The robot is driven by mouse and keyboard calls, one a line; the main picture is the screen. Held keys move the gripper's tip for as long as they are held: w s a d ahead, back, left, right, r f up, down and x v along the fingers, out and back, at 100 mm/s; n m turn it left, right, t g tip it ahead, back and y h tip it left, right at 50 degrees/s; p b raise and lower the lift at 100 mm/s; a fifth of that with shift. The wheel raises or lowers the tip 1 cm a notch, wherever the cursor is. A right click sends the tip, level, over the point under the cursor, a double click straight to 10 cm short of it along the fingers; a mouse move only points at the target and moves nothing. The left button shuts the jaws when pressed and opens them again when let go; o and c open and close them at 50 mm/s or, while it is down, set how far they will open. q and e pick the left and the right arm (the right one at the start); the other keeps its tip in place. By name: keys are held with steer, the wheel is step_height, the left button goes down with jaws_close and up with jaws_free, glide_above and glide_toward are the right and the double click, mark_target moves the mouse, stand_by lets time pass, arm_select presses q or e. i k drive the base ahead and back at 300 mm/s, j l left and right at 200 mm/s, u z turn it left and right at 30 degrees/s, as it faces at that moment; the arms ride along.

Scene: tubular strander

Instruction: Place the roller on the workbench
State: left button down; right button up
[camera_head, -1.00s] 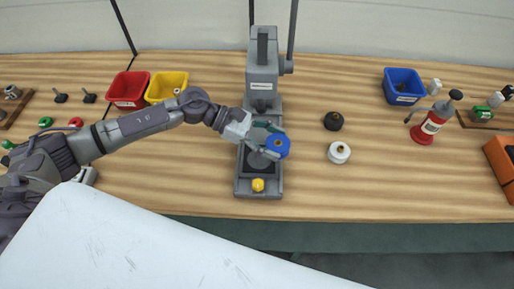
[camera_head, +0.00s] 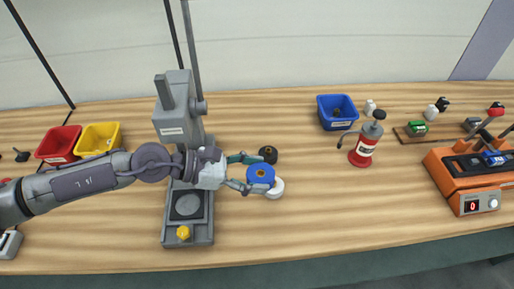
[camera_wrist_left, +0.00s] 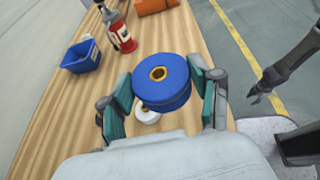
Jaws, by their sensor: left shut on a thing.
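My left gripper (camera_head: 250,173) is shut on a blue roller (camera_head: 261,174) with a brass-coloured centre. The roller also shows in the left wrist view (camera_wrist_left: 161,82), with a teal-padded finger on each side. It appears held above the workbench (camera_head: 330,205), to the right of the grey press. In the head view it partly covers a white roller (camera_head: 277,189) on the bench. A black roller (camera_head: 268,154) stands just behind. My right gripper (camera_wrist_left: 257,92) shows dark at the right of the left wrist view; its jaw opening is unclear.
Red (camera_head: 58,143) and yellow (camera_head: 98,138) bins are further left. A blue bin (camera_head: 338,112), red bottle (camera_head: 366,146) and orange machine (camera_head: 468,178) are right. The bench's front middle is clear.

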mark_target(319, 216)
steer(key=l+u, duration=0.25)
steer(key=l, duration=0.25)
steer(key=l+u, duration=0.3)
steer(key=l, duration=0.2)
steer(key=k+l+u, duration=0.1)
steer(key=l+u, duration=0.15)
steer(key=l, duration=0.25)
steer(key=k+l+u, duration=0.1)
steer(key=l+u, duration=0.2)
steer(key=l, duration=0.15)
steer(key=k+l+u, duration=0.25)
steer(key=l, duration=0.2)
steer(key=i, duration=0.1)
